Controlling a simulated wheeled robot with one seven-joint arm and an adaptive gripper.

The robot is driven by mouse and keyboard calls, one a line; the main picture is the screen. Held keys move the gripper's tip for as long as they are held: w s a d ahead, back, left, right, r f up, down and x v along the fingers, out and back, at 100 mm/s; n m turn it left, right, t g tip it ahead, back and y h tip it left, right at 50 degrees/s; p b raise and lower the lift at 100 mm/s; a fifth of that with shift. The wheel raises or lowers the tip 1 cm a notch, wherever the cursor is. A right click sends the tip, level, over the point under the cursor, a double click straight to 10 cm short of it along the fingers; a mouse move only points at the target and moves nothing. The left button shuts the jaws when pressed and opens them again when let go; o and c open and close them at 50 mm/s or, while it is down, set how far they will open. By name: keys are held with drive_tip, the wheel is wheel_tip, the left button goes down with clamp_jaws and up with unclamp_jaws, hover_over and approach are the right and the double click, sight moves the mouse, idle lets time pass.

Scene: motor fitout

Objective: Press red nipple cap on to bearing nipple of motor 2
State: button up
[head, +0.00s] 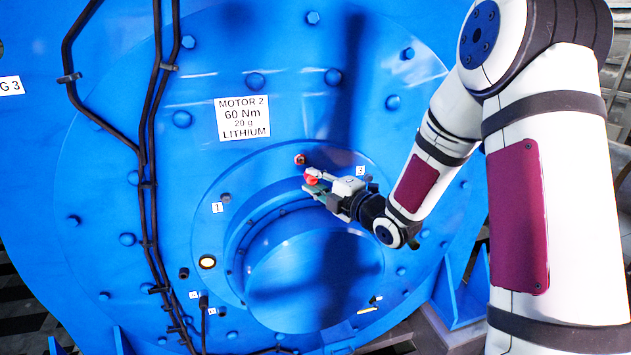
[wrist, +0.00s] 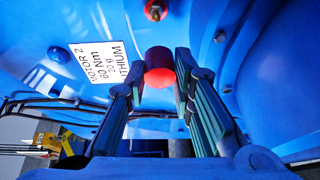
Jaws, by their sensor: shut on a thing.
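Motor 2 (head: 330,60) is a large blue housing with a white label (head: 243,117) reading MOTOR 2, 60 Nm, 20 g, LITHIUM. The label also shows in the wrist view (wrist: 98,62). My gripper (head: 309,186) is shut on the red nipple cap (head: 311,180), which sits between the fingertips in the wrist view (wrist: 160,66). A small fitting with red around it, apparently the bearing nipple (head: 300,159), stands on the motor face just above the cap. It shows at the top edge of the wrist view (wrist: 155,10). Cap and fitting look apart.
A round bearing cover (head: 315,270) bulges out below my gripper. Bolt heads (head: 333,77) stud the housing. Small number tags (head: 217,207) are near the bearing. Black cables (head: 150,130) run down the left side. A blue bracket (head: 460,290) stands at lower right.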

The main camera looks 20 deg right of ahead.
sight(302, 163)
drive_tip(key=shift+w+b, duration=1.3)
drive_tip(key=shift+w, duration=1.55)
drive_tip(key=shift+w+b, duration=0.7)
drive_tip(key=shift+w, duration=0.9)
drive_tip(key=o, duration=0.8)
drive_tip(key=v, duration=1.2)
drive_tip(key=shift+r, duration=0.15)
